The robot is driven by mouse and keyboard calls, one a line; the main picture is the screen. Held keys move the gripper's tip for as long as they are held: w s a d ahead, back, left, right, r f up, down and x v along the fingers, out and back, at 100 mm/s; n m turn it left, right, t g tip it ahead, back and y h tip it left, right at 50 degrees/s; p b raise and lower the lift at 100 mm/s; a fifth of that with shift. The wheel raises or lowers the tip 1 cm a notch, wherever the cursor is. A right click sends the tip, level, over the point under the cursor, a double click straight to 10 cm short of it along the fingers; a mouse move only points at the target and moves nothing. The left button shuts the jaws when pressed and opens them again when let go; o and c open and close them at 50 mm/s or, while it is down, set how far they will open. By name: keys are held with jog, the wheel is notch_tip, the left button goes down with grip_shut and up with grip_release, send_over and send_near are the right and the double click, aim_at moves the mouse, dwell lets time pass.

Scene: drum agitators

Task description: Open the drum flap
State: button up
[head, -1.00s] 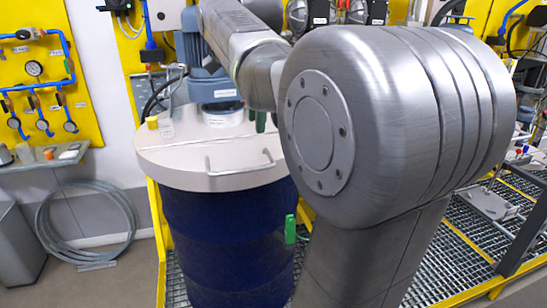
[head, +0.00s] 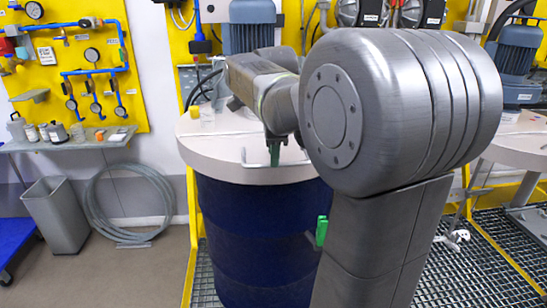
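The blue drum (head: 250,245) stands left of centre in the head view, behind my arm. Its pale round lid carries the flap (head: 215,155), which lies flat and shut. A light U-shaped handle (head: 245,157) sits at the flap's front edge. My gripper (head: 275,155) seems to be the dark green tip under my wrist, just at the handle's right part. Whether it touches the handle and how far its fingers are apart cannot be made out. My arm hides the right side of the lid and drum.
A green clip (head: 321,230) sticks out on the drum's side. A blue-grey motor (head: 250,28) stands behind on the lid. Metal grating is at the right.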

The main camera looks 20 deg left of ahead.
jog(key=shift+w+a+f, duration=0.1)
jog(key=shift+w+f, duration=0.1)
jog(key=shift+f, duration=0.8)
grip_shut()
